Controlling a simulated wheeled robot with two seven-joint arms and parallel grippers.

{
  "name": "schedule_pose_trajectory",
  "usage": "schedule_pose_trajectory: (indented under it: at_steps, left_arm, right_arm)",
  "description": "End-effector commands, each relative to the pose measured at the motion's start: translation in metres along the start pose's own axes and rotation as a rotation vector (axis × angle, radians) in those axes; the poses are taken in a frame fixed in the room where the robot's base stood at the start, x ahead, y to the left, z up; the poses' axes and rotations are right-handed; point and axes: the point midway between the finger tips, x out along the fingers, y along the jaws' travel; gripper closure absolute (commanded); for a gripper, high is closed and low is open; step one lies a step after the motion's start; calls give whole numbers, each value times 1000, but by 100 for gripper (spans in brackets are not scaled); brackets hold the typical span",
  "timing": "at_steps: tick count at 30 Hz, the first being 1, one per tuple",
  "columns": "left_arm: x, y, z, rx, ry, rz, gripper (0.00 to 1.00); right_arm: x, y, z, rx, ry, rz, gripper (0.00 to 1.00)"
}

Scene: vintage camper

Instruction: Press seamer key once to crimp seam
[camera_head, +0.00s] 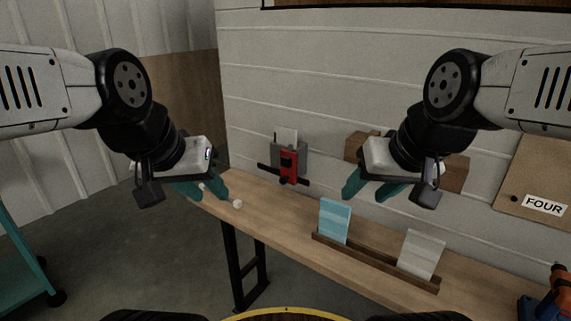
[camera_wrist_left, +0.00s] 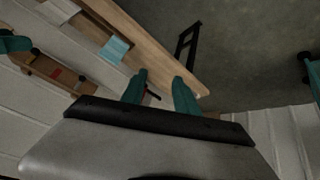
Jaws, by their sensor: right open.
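The seamer appears to be the grey device with a red front (camera_head: 289,163) and a black crossbar, standing at the back of the bench against the wall. A white card sticks up behind it. Which part is its key is too small to tell. My left gripper (camera_head: 208,193) is in the air left of the device, with its teal fingers apart and empty. In the left wrist view its fingers (camera_wrist_left: 160,92) are also apart, with a small red and black bit visible between them. My right gripper (camera_head: 367,193) is open and empty, right of the device.
The wooden bench (camera_head: 272,207) bears a small white round thing (camera_head: 238,204) and a rack (camera_head: 375,262) with a blue card (camera_head: 335,221) and a white card (camera_head: 421,254). Cardboard boxes (camera_head: 455,174) stand behind my right gripper. An orange and blue tool (camera_head: 556,292) is at far right.

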Motion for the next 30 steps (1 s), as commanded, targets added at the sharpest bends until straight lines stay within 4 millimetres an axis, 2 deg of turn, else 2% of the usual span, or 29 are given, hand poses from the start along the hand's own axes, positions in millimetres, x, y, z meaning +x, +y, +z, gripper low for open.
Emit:
schedule_pose_trajectory:
  at_steps: [5,11,30]
  left_arm:
    - [0,0,0,0,0,0,64]
    - [0,0,0,0,0,0,99]
    - [0,0,0,0,0,0,100]
  right_arm:
    - [0,0,0,0,0,0,50]
    - [0,0,0,0,0,0,50]
    - [0,0,0,0,0,0,50]
